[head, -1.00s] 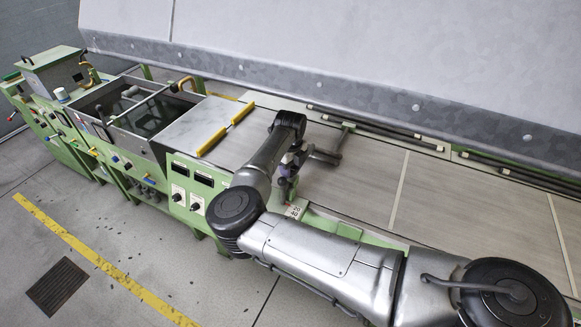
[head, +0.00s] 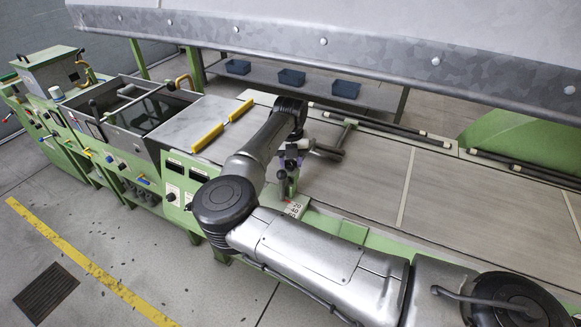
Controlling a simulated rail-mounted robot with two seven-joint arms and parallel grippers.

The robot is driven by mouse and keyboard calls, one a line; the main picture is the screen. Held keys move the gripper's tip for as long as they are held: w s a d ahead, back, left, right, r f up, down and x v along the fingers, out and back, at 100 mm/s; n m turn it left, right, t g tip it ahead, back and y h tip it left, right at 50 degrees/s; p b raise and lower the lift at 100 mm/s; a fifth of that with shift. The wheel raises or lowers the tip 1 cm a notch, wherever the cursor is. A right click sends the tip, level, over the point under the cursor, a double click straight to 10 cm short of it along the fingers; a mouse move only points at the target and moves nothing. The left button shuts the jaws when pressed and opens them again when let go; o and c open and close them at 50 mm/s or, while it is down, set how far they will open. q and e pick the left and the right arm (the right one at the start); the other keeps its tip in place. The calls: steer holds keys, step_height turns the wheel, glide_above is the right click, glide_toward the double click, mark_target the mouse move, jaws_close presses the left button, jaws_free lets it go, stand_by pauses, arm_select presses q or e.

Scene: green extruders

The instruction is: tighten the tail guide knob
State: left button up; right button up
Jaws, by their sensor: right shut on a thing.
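My right gripper (head: 290,164) points down at a small green post (head: 283,183) on the near edge of the conveyor table. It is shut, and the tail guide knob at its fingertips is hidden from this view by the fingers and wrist. A grey tail guide bar (head: 328,151) with a crosspiece reaches from beside the gripper over the belt to the right. A small white marked plate (head: 294,209) sits just below the post. My left gripper is out of view.
The grey belt (head: 365,185) runs off to the right, with dark rods (head: 380,126) along its far edge. A steel cover with yellow handles (head: 207,138) and a control panel (head: 184,186) lie to the left. A large metal hood (head: 350,50) hangs behind, with blue bins (head: 291,77) beneath.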

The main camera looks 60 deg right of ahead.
mark_target(290, 162)
steer(key=m+b, duration=0.3)
steer(key=m, duration=0.2)
steer(key=shift+m+b, duration=0.3)
steer(key=shift+b, duration=0.05)
steer(key=m+b, duration=0.1)
steer(key=m, duration=0.2)
steer(key=shift+m+b, duration=0.45)
steer(key=shift+m, duration=0.05)
steer(key=shift+r, duration=0.1)
steer(key=o, duration=0.6)
steer(key=shift+o, duration=0.2)
steer(key=shift+r, duration=0.15)
step_height(290, 162, up, 14)
steer(key=p, duration=0.2)
steer(key=shift+f, duration=0.25)
